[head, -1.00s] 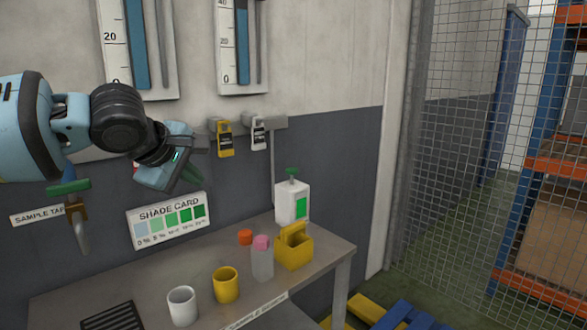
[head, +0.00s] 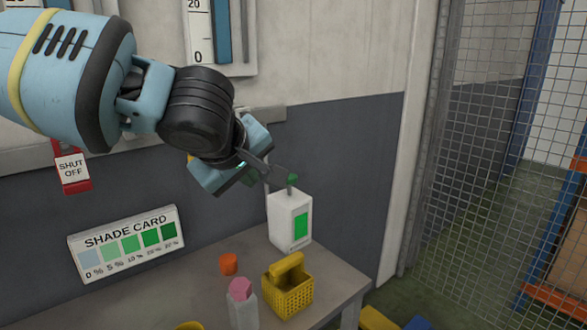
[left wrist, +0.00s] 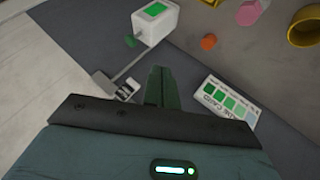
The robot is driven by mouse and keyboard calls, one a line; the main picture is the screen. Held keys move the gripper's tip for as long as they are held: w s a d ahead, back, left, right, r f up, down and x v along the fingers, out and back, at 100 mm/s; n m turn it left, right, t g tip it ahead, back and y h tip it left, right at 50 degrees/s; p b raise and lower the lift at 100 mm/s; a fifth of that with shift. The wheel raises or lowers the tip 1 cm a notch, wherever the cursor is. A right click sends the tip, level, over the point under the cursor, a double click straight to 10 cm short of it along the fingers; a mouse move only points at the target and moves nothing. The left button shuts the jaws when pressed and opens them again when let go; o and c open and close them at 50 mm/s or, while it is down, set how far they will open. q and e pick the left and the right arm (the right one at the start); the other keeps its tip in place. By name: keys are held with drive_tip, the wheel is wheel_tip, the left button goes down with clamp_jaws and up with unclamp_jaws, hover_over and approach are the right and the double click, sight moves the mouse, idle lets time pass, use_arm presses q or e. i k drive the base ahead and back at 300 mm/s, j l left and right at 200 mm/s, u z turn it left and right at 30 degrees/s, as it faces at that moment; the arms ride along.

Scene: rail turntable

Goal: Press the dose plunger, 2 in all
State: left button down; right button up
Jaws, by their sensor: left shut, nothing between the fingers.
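The dose plunger is a small green knob (head: 291,180) on top of a white dispenser (head: 283,222) with a green label, standing at the back of the bench. My left gripper (head: 254,177) is shut and empty, up and to the left of the knob in the head view, apart from it. In the left wrist view the shut fingers (left wrist: 158,72) point toward the wall, with the green knob (left wrist: 130,41) and the dispenser (left wrist: 156,22) ahead of them. The plunger looks raised. My right gripper is not in view.
A yellow basket (head: 288,294), a pink-topped bottle (head: 242,308) and an orange cap (head: 229,264) stand on the bench near the dispenser. A shade card (head: 127,245) and a red shut-off tag (head: 73,170) are on the wall. A mesh fence (head: 480,150) stands at right.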

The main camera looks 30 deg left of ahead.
sight(292, 178)
drive_tip(key=i+j, duration=0.25)
drive_tip(key=i, duration=0.25)
drive_tip(key=i+j, duration=0.25)
drive_tip(key=i, duration=0.25)
